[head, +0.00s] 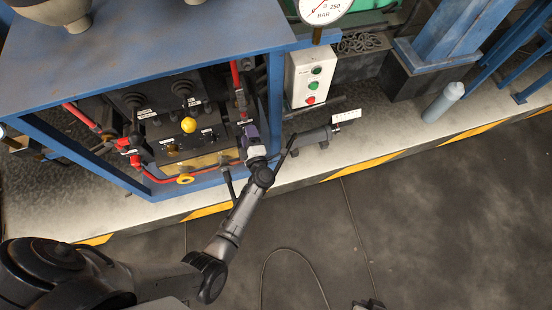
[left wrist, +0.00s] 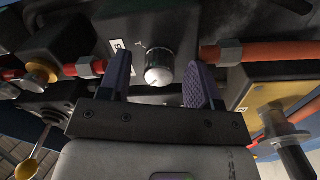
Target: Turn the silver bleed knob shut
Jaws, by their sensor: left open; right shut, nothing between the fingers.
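The silver bleed knob (left wrist: 159,68) shows in the left wrist view, a round metal cap on a dark block. A small white label is beside it. My left gripper (head: 250,134) reaches into the blue frame in the head view and hides the knob there. In the left wrist view its purple fingers stand open, one on each side of the knob, with visible gaps to it. I cannot tell how deep the knob sits between them. My right gripper (head: 369,304) is only partly in view at the bottom edge of the head view, shut and empty.
Red pipes (left wrist: 263,53) with grey fittings run into the block on both sides. A yellow ball knob (head: 188,125) and black valves are left of my gripper. The blue frame post (head: 275,95) and a button box (head: 310,78) stand close right.

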